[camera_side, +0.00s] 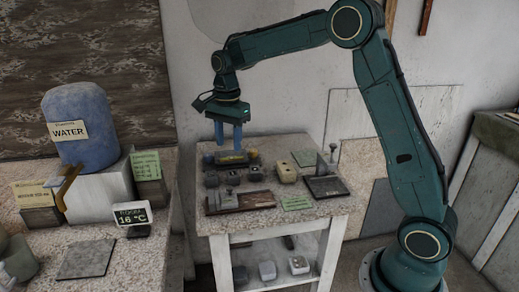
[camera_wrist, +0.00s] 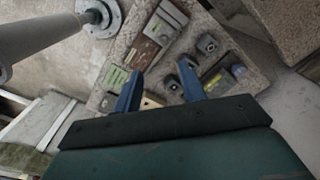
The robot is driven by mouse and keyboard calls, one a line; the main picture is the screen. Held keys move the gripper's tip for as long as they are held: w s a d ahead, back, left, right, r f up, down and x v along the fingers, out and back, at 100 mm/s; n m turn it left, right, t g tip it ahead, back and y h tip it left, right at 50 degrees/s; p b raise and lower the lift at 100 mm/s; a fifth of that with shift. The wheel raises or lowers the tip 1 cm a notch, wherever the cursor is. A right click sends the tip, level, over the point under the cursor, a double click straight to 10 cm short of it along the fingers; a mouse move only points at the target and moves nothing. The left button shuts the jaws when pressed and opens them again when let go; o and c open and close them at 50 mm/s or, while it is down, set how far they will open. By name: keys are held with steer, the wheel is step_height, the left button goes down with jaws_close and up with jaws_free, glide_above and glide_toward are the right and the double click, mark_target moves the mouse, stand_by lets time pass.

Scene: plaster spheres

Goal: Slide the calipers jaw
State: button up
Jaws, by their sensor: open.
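My gripper (camera_side: 229,148) hangs over the back left of a small stone-topped table (camera_side: 225,225), its two blue fingers pointing down and apart with nothing between them. In the wrist view the open fingers (camera_wrist: 160,72) also show a gap. A dark piece with a yellow part (camera_side: 232,158) lies just below the fingertips; contact cannot be judged. It seems to be the dark, yellow-marked piece in the wrist view (camera_wrist: 215,82). No calipers can be made out for certain. A metal fitting (camera_side: 229,201) sits on a brown board at the table's front left.
Several small blocks, one cream (camera_side: 287,172), crowd the tabletop. A dark plate with an upright metal post (camera_side: 331,157) stands at the right. A green card (camera_side: 297,202) lies in front. A blue water barrel (camera_side: 75,125) stands on the left bench.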

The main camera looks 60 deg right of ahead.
mark_target(230, 187)
steer(key=shift+w+d+f+m, duration=0.2)
steer(key=shift+w+f+m, duration=0.2)
steer(key=shift+w+f, duration=0.3)
steer(key=shift+s+f, duration=0.15)
step_height(230, 187, down, 14)
steer(key=shift+r, duration=0.25)
jaws_close()
stand_by(0.3)
